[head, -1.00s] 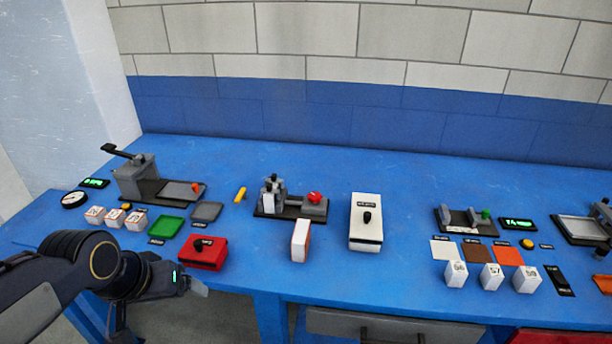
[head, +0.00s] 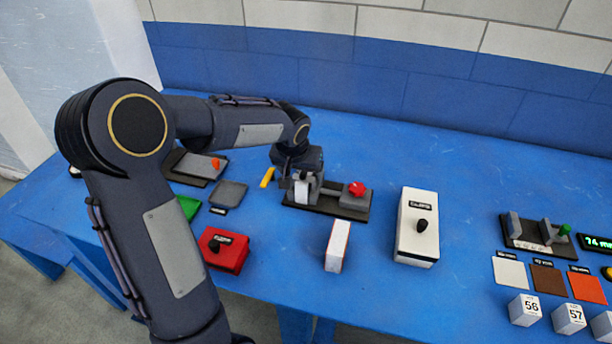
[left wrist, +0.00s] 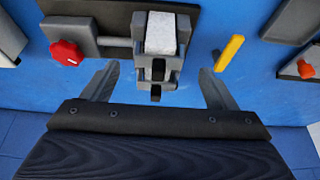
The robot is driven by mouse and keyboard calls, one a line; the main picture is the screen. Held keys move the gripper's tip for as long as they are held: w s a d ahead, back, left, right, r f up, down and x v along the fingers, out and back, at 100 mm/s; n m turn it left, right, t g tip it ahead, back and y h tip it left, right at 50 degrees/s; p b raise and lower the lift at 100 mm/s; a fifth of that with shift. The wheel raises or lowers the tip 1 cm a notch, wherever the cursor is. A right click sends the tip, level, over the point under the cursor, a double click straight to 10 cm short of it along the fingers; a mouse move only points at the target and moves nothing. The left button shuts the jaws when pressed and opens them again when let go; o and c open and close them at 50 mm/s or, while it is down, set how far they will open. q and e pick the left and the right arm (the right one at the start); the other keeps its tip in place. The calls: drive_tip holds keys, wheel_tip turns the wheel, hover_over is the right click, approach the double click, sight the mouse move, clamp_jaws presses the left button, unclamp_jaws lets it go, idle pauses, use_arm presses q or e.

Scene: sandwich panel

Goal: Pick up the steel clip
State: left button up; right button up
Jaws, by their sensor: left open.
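The grey metal piece between my fingers in the left wrist view (left wrist: 157,68), slotted and standing at the edge of a fixture, looks like the steel clip, though I cannot be sure. A pale-topped block (left wrist: 160,32) sits right behind it. The fixture's dark base (head: 328,204) carries a red knob (head: 357,188), which also shows in the left wrist view (left wrist: 67,52). My left gripper (left wrist: 157,72) is open, one finger on each side of the grey piece with gaps left and right. In the head view my wrist partly hides the fixture. My right gripper is out of view.
A yellow bar (left wrist: 230,52) lies beside the right finger, also seen in the head view (head: 267,177). In front stand a white block with orange edges (head: 337,246), a red box (head: 224,250) and a white box (head: 417,226). Blue tabletop (head: 290,270) is clear between them.

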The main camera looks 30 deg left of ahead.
sight(302, 174)
use_arm(q)
drive_tip(key=x, duration=0.3)
drive_tip(key=shift+w+f, duration=0.15)
drive_tip(key=shift+f, duration=0.1)
drive_tip(key=c, duration=1.1)
drive_tip(key=shift+r, duration=0.1)
